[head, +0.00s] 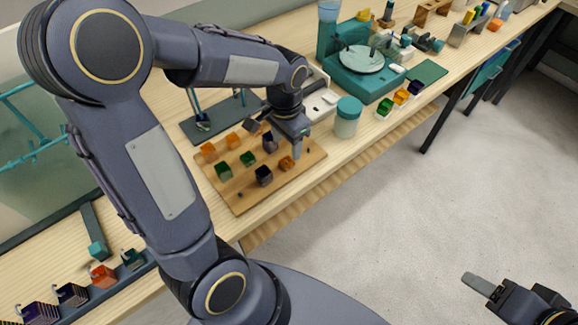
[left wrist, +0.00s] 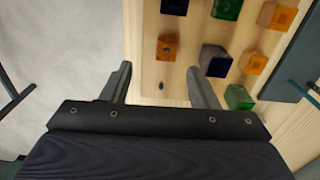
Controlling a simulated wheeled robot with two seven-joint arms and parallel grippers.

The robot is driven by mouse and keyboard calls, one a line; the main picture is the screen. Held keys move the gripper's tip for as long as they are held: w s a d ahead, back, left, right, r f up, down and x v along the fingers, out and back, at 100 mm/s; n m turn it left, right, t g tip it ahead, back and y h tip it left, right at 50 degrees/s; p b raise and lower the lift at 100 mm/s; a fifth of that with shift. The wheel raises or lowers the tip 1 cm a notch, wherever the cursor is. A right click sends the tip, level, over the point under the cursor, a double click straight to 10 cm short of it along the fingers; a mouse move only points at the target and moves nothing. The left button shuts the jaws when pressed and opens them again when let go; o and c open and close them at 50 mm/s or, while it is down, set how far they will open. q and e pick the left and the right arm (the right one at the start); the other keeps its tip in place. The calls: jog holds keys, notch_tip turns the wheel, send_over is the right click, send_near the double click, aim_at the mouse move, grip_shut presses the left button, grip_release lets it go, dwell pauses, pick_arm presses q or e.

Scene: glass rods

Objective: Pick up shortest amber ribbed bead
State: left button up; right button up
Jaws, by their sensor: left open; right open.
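Several amber beads stand on a wooden board (head: 240,208) among green and dark purple ones. One amber bead (head: 286,163) is near the board's front edge; it also shows in the left wrist view (left wrist: 167,47). Others are at the back (head: 233,140) and far left (head: 208,152). Another amber bead shows in the left wrist view (left wrist: 253,62). Ribs and heights are too small to compare. My left gripper (head: 276,140) is open over the board's right part, its fingers (left wrist: 159,68) apart and empty. My right gripper (head: 478,284) is open over the floor.
Dark purple beads (head: 264,176) and green beads (head: 248,159) stand close around the amber ones. A teal-lidded jar (head: 348,117) stands right of the board. A teal turntable device (head: 362,60) is behind it. A small dark peg (left wrist: 161,86) shows between my fingers.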

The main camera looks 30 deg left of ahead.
aim_at(287, 162)
pick_arm(q)
jog(key=shift+w+f, duration=0.2)
jog(key=shift+f, duration=0.4)
jog(key=f, duration=0.7)
jog(key=shift+w+a+f+p, duration=0.15)
jog(key=shift+w+a+p, duration=0.15)
jog(key=shift+w+p, duration=0.1)
jog(key=c, duration=1.1)
jog(key=shift+o, duration=0.2)
